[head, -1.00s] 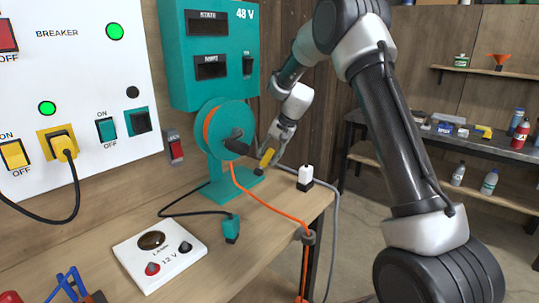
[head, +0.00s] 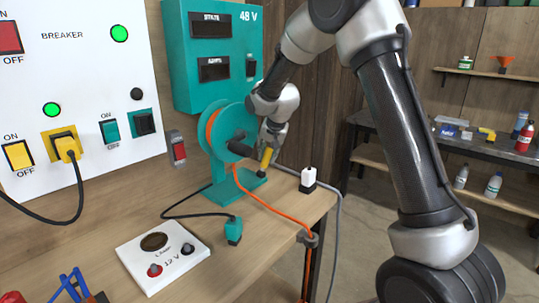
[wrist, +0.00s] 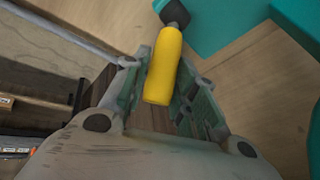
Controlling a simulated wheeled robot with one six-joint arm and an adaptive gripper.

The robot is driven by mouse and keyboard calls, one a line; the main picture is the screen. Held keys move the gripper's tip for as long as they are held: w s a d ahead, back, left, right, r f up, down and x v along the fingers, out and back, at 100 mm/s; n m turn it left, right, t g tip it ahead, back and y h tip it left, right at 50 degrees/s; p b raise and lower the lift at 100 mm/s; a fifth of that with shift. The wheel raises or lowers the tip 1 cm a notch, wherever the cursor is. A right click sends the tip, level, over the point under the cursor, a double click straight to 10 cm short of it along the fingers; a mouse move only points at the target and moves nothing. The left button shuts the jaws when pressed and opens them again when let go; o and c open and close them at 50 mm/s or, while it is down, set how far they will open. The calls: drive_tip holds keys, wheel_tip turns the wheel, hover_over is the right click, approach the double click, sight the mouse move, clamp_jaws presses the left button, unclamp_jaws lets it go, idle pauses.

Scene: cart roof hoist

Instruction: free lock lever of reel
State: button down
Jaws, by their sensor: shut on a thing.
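The teal reel (head: 212,148) with orange cable wound in it stands on the bench below the teal 48 V box. A black crank handle (head: 240,147) sticks out from its face. The yellow lock lever (head: 266,158), with a dark end, is low at the reel's right side, near its foot. My gripper (head: 270,143) reaches down to it from above. In the wrist view the yellow lever (wrist: 165,65) lies between the two fingers, and my gripper (wrist: 164,82) is shut on it. The lever's dark end (wrist: 175,12) points away from the gripper. The fingers partly hide its sides.
The teal 48 V box (head: 215,90) hangs above the reel. A white socket (head: 308,178) stands right of it. The orange cable (head: 275,208) runs over the bench edge. A teal plug (head: 233,231) and a white lamp panel (head: 165,270) lie in front.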

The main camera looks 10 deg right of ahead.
drive_tip(key=c, duration=1.1)
unclamp_jaws()
drive_tip(key=shift+c, duration=0.2)
drive_tip(key=a+v, duration=0.1)
drive_tip(key=v, duration=1.1)
drive_tip(key=shift+d, duration=0.45)
drive_tip(key=shift+w+r, duration=0.1)
